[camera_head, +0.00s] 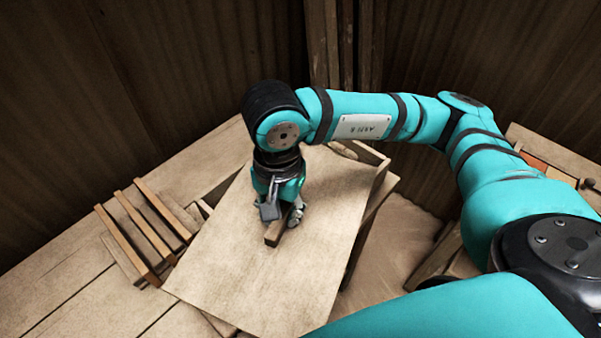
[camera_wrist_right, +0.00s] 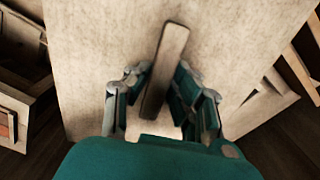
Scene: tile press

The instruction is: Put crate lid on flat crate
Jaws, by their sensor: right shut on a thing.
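The crate lid (camera_head: 220,275) is a large flat pale wooden panel with a dark bar handle (camera_head: 273,233) on top. My right gripper (camera_head: 283,215) points down and is shut on the handle. In the right wrist view the handle (camera_wrist_right: 165,70) stands between the fingers of my right gripper (camera_wrist_right: 160,88). The lid lies tilted in the head view, over a wooden crate (camera_head: 378,187) whose edges show at the lid's right and far side. Most of that crate is hidden, and I cannot tell whether the lid touches it. My left gripper is not in view.
A slatted wooden rack (camera_head: 143,230) lies left of the lid on the plank table (camera_head: 60,290). Another wooden box with reddish-orange pieces (camera_head: 533,162) stands at the far right. Dark plank walls (camera_head: 130,80) close off the back.

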